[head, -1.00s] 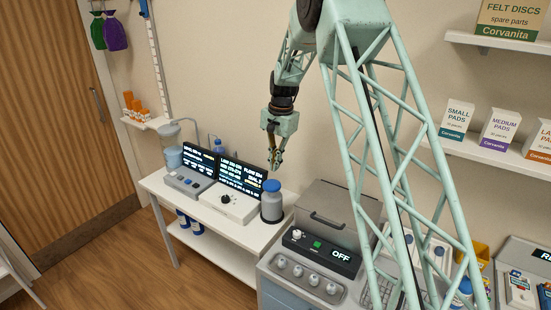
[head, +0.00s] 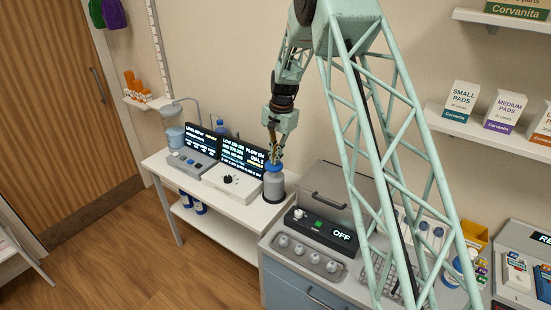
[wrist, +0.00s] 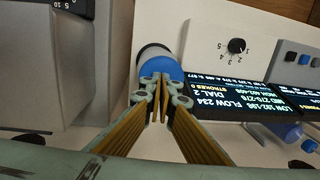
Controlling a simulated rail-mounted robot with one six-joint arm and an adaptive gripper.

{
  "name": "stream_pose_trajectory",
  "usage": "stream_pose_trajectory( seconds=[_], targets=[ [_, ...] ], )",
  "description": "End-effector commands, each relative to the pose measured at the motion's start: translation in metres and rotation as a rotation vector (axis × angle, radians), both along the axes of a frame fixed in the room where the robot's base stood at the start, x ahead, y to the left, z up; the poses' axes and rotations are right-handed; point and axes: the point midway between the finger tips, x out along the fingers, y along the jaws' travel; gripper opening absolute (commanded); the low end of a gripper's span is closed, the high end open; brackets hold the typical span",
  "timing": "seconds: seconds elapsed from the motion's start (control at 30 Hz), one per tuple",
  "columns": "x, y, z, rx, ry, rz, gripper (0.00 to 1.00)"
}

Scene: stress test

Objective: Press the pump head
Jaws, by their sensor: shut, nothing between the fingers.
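The pump is a grey cylinder (head: 273,187) with a blue pump head (head: 279,168) on top, standing at the right end of the white bench. My gripper (head: 275,160) is shut and empty, pointing down right over the blue head. In the wrist view the fingertips (wrist: 160,84) overlap the blue head (wrist: 160,66) and hide part of it. I cannot tell whether they touch it or whether the head is pushed down.
A white dial unit (head: 231,180) with a dark screen (head: 243,157) stands left of the pump; its screen appears to read flow 234, dial 2, strokes 0. A grey lidded machine (head: 318,187) with an OFF display stands close on the right.

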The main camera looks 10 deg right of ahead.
Motion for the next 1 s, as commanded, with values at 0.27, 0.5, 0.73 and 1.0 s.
stream_pose_trajectory(
  seconds=[0.27, 0.5, 0.73, 1.0],
  targets=[
    [0.0, 0.0, -0.01, 0.0, 0.001, 0.0, 0.0],
    [0.0, 0.0, -0.034, 0.0, 0.0, 0.0, 0.0],
    [0.0, 0.0, -0.036, 0.0, 0.0, 0.0, 0.0],
    [0.0, 0.0, -0.035, 0.0, 0.0, 0.0, 0.0]
  ],
)
